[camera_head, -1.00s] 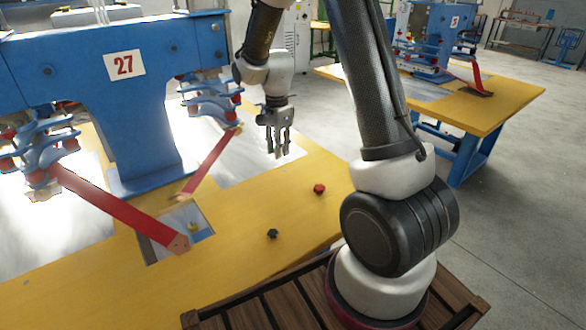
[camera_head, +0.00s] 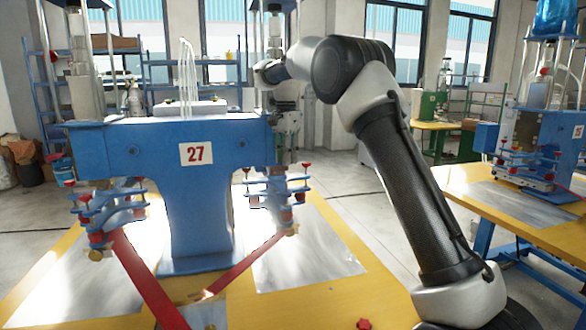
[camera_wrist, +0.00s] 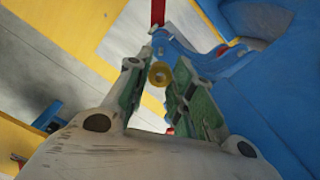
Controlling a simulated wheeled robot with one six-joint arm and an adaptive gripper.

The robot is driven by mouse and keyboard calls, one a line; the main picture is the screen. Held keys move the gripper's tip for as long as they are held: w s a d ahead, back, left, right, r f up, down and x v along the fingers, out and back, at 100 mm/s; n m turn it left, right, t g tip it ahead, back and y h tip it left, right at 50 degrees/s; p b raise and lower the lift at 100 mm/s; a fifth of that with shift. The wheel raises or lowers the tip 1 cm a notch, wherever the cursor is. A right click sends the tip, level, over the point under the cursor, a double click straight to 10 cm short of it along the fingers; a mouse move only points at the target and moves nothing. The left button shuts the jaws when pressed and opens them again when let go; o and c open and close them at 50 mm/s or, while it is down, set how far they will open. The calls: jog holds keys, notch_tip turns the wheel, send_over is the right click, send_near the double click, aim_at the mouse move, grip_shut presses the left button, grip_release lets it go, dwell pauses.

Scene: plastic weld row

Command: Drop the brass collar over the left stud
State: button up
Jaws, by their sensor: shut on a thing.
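A small brass collar (camera_wrist: 160,74) shows as a round, hollow yellow ring between the fingers in the wrist view. My gripper (camera_wrist: 164,62) is shut on it. In the head view my gripper (camera_head: 289,150) hangs beside the right end of the blue press marked 27; the collar is too small to make out there. I cannot identify the left stud in either view.
The blue press (camera_head: 190,200) stands on a yellow table (camera_head: 335,305) with bright metal plates. Red straps (camera_head: 250,263) slant down from its clamps (camera_head: 278,195). A red knob (camera_head: 364,323) lies at the bottom edge. Another press stands at the right.

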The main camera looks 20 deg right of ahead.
jog(key=shift+f, duration=2.4)
jog(key=shift+f, duration=0.95)
jog(key=shift+f, duration=0.15)
jog(key=shift+f, duration=0.75)
jog(key=shift+f, duration=0.4)
dwell(0.3)
jog(key=o, duration=1)
jog(key=shift+o, duration=0.5)
